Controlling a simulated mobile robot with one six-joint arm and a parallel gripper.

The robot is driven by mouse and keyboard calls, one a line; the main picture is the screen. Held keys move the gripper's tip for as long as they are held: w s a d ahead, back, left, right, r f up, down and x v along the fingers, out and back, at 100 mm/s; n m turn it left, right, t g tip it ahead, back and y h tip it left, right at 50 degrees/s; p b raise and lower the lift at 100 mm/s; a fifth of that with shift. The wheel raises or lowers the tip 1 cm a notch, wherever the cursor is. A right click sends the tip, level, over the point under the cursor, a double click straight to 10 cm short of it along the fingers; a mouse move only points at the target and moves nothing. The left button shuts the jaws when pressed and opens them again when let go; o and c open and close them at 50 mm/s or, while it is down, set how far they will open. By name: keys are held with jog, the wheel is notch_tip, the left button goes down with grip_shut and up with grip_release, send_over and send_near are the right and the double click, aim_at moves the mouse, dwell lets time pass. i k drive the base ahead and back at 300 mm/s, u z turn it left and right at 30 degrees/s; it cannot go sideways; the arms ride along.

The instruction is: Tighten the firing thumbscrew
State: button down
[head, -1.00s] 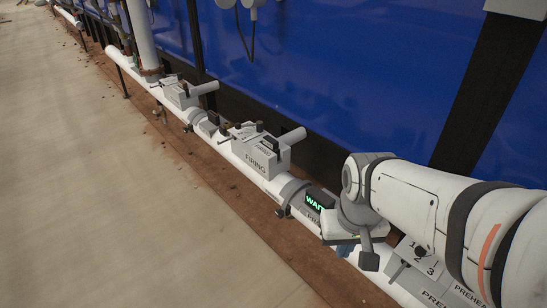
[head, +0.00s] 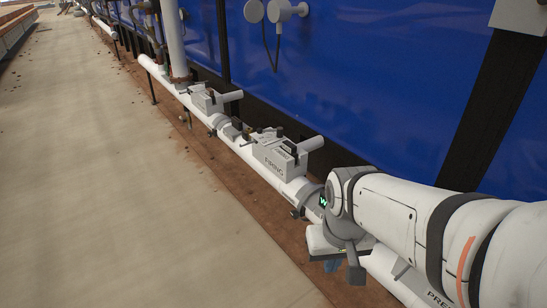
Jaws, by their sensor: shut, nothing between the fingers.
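The grey box marked FIRING (head: 272,163) sits on the white pipe in the middle of the head view. It has a dark handle-like part (head: 290,149) and small dark fittings on top. A dark clamp fitting (head: 297,213) hangs on the pipe between this box and my arm. Which small part is the firing thumbscrew cannot be told at this size. My gripper (head: 345,270) is shut and empty, low right of the FIRING box and apart from it, in front of the pipe. My wrist hides most of a green-lit display (head: 323,202).
The white pipe (head: 153,68) runs along a blue wall (head: 380,80), with another grey box (head: 207,101) farther back. A partly hidden box with lettering (head: 437,299) is at the lower right.

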aim_at(295, 214)
jog(key=i, duration=1)
jog(key=k, duration=1)
jog(key=u, duration=0.5)
jog(key=i, duration=0.75)
jog(key=z, duration=0.05)
